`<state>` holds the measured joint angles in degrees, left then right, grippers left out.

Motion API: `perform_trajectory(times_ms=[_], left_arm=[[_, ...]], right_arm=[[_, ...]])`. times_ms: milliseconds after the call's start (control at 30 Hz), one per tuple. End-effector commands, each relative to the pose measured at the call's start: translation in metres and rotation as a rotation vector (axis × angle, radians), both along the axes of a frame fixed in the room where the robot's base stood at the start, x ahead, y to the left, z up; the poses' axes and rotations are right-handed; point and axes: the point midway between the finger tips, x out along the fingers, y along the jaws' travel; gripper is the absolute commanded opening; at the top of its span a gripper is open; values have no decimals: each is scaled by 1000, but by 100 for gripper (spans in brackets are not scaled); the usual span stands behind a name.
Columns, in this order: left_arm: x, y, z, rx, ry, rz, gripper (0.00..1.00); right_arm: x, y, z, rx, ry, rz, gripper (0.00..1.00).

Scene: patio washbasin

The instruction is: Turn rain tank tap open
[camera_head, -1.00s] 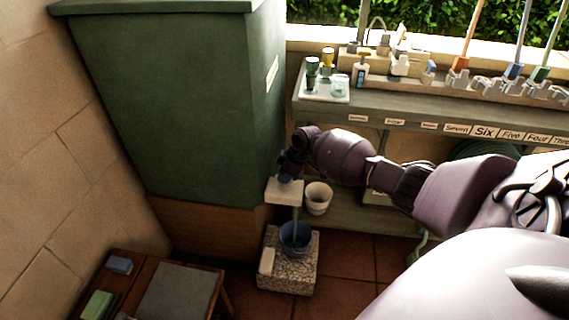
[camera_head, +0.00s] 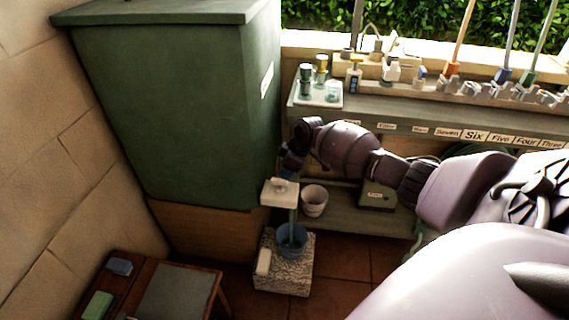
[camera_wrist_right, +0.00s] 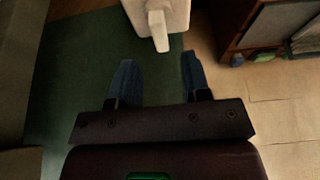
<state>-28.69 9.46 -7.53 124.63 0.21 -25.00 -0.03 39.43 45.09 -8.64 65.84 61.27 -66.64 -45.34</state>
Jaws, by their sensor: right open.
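The green rain tank (camera_head: 170,110) stands at the left on a wooden base. Its pale tap block (camera_head: 280,194), with a small lever on top, sits at the tank's front lower right. In the right wrist view the tap block (camera_wrist_right: 160,12) and its lever (camera_wrist_right: 158,32) are beyond the fingertips. My right gripper (camera_head: 283,172) is just above and behind the tap; in its wrist view the gripper (camera_wrist_right: 157,72) is open with nothing between the fingers. A thin pale-blue vertical streak (camera_head: 292,225) runs from under the tap into a blue bucket (camera_head: 291,245). My left gripper is out of view.
The bucket stands on a speckled stone block (camera_head: 283,282). A white pot (camera_head: 314,200) is close right of the tap. A shelf (camera_head: 380,115) with labels and small items runs along the back. A low wooden table (camera_head: 215,285) is at front left.

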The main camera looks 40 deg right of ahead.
Motion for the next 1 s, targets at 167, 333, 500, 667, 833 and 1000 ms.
perform_trajectory(times_ms=[167, 333, 500, 667, 833, 1000], left_arm=[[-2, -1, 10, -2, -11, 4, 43], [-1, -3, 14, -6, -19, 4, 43], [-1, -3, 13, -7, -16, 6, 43], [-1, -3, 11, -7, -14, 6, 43], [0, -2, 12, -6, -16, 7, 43], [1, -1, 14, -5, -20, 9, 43]], right_arm=[[-8, -8, 34, 1, -6, 0, 44], [-14, -12, 47, 1, -2, 0, 44], [-16, -13, 50, 1, 1, 0, 44], [-16, -13, 49, 1, 2, 0, 44], [-16, -13, 49, 1, 2, 0, 44], [-16, -13, 49, 1, 2, 0, 44]])
